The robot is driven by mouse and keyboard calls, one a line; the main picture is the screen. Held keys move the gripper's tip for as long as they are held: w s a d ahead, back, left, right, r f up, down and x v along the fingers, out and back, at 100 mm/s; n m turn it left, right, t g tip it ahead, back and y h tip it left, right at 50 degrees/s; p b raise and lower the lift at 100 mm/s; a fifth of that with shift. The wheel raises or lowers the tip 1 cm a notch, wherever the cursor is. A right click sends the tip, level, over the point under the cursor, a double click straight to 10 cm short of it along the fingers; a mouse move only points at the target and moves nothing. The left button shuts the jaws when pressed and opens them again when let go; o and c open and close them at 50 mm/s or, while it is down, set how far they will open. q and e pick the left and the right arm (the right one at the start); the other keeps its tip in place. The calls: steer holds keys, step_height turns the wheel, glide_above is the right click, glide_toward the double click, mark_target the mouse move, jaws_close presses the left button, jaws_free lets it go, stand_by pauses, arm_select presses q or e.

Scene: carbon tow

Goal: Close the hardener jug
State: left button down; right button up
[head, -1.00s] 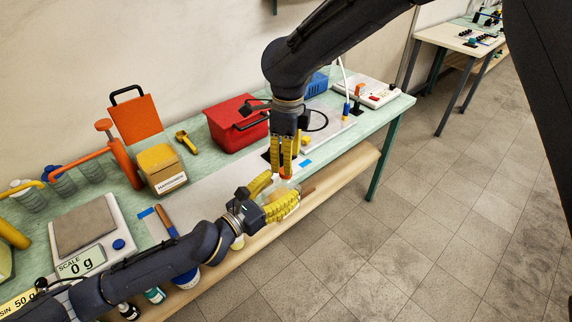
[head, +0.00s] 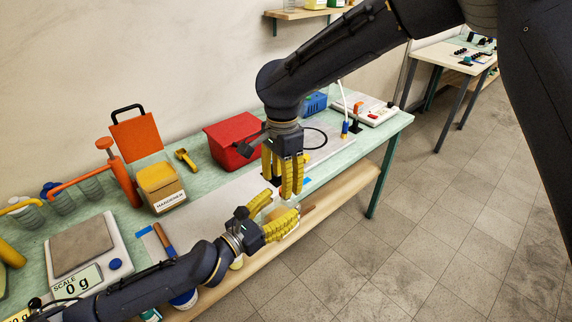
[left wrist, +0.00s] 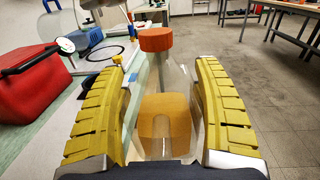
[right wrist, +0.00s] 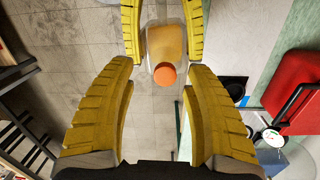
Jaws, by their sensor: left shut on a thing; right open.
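The hardener jug is a clear jug (left wrist: 182,85) with amber liquid in its lower part. It stands roughly upright between the yellow fingers of my left gripper (left wrist: 160,63), which is shut on its body. An orange cap (left wrist: 156,39) sits on top of the neck; I cannot tell how tightly. In the right wrist view the cap (right wrist: 165,73) lies just ahead of and between the fingertips of my right gripper (right wrist: 158,77), which is open. In the head view my right gripper (head: 283,185) is directly above my left gripper (head: 284,205); the fingers hide most of the jug.
The jug is held near the bench's front edge, with open floor (head: 400,240) to the right.

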steer(key=n, duration=0.5)
steer(key=shift+s+a+n, duration=0.2)
steer(key=shift+s+n, duration=0.1)
steer(key=shift+s, duration=0.05)
steer(key=n, duration=0.7)
steer(key=shift+s+a+r, duration=0.15)
steer(key=shift+s, duration=0.15)
steer(key=n, duration=0.7)
steer(key=shift+r, duration=0.2)
steer(key=n, duration=0.8)
steer(key=w+r+n, duration=0.1)
steer(key=n, duration=0.8)
steer(key=w+d+r+n, duration=0.1)
steer(key=n, duration=0.7)
steer(key=shift+r, duration=0.1)
steer(key=n, duration=0.4)
steer(key=w+n, duration=0.1)
steer(key=n, duration=0.1)
steer(key=shift+d+r+t, duration=0.35)
steer(key=shift+t, duration=0.05)
